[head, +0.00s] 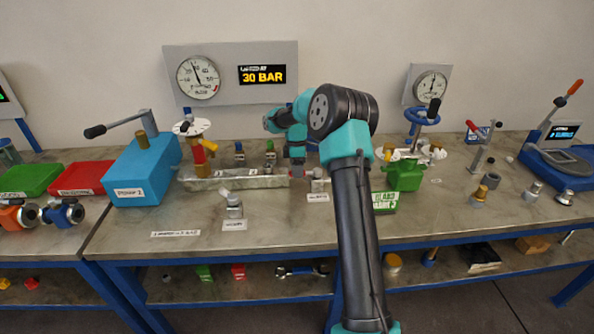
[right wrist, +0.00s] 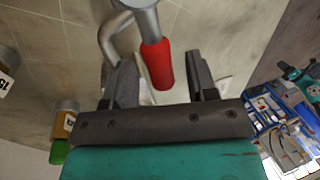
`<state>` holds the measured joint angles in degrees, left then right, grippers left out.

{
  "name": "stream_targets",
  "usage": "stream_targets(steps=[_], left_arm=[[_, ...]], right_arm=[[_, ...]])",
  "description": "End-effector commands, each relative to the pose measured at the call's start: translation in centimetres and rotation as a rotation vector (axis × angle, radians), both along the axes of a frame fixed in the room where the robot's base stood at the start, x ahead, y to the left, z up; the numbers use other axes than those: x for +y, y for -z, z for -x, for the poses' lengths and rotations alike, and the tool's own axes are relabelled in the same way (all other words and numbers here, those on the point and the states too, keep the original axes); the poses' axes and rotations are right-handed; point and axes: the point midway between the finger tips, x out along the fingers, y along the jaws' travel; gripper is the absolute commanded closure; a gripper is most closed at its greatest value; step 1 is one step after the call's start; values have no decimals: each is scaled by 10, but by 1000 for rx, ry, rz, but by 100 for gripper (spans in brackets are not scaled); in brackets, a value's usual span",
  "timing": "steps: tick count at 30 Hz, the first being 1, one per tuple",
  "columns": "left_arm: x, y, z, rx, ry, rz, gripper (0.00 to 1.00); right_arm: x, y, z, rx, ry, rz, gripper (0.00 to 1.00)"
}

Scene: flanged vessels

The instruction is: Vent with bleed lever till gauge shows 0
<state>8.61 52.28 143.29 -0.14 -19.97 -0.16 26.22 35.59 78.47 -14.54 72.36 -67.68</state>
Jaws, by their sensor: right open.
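A lever with a red grip (right wrist: 157,65) and a grey metal shaft stands between the fingers of my right gripper (right wrist: 163,78) in the right wrist view. The fingers are open, one on each side of the grip; I cannot tell if either touches it. In the head view my right gripper (head: 297,163) hangs over the bench, and the red grip cannot be made out there. A round dial gauge (head: 198,77) is on the wall panel, beside a display (head: 262,75) reading 30 BAR. My left gripper is not in view.
A blue pump box (head: 142,172) with a long lever stands left. A yellow post with red parts (head: 203,155) stands by a metal rail (head: 240,182). A green block (head: 405,173) stands right of my arm.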

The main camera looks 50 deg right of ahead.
Motion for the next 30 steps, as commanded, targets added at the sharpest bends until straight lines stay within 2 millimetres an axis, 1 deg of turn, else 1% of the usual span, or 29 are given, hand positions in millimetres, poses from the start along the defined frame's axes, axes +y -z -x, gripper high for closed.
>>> stream_targets(steps=[3, 9, 11, 26, 30], left_arm=[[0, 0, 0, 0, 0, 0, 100], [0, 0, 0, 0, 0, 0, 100], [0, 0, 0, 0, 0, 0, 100], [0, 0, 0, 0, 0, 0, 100], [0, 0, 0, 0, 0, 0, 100]], right_arm=[[0, 3, 1, -1, 0, 1, 48], [0, 3, 1, -1, 0, 1, 48], [0, 3, 1, -1, 0, 1, 52], [0, 2, 0, -1, 0, 1, 100], [0, 2, 0, -1, 1, 0, 100]])
